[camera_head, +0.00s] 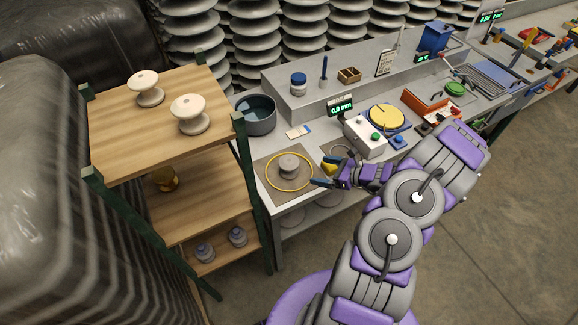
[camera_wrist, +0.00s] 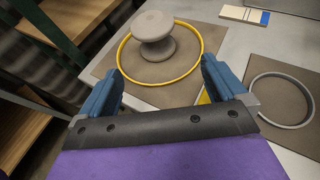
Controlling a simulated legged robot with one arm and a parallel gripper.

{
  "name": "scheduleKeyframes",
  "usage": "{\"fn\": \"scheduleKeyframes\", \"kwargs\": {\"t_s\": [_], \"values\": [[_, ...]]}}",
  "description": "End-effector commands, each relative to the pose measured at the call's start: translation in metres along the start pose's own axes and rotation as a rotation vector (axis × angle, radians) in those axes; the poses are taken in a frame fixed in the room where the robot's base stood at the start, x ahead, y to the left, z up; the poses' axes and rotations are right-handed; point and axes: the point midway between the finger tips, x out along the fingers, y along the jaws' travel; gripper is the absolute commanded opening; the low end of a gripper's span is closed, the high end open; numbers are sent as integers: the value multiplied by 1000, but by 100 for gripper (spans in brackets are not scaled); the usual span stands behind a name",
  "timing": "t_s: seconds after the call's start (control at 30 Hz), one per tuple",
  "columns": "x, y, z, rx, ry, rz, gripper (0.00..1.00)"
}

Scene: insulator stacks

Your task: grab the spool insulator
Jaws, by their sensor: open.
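A grey spool insulator (camera_head: 289,165) stands upright inside a yellow ring (camera_head: 268,178) on a brown mat (camera_head: 263,190) on the bench. In the wrist view the spool (camera_wrist: 153,27) shows its wide top disc, narrow waist and lower flange, with the yellow ring (camera_wrist: 201,62) lying around it. My gripper (camera_head: 325,174) is just right of the ring in the head view. In the wrist view my gripper (camera_wrist: 162,85) is open, its two blue fingers apart and empty, with the spool beyond the fingertips. Two cream spools, a nearer one (camera_head: 190,114) and a farther one (camera_head: 146,88), stand on the shelf top.
A wooden shelf (camera_head: 128,125) with green posts stands left of the bench. A dark pot (camera_head: 258,114) is behind the mat. A control box (camera_head: 365,137) stands right. A grey ring (camera_wrist: 256,97) lies on another mat. A yellow object (camera_head: 329,168) is by my gripper.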

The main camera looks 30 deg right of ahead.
Motion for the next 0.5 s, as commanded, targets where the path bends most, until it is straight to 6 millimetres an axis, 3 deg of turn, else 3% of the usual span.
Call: {"fn": "scheduleKeyframes", "kwargs": {"t_s": [0.3, 0.5], "values": [[65, 3, 0, -5, 1, 4, 98], [87, 1, 1, -5, -1, 2, 98]]}}
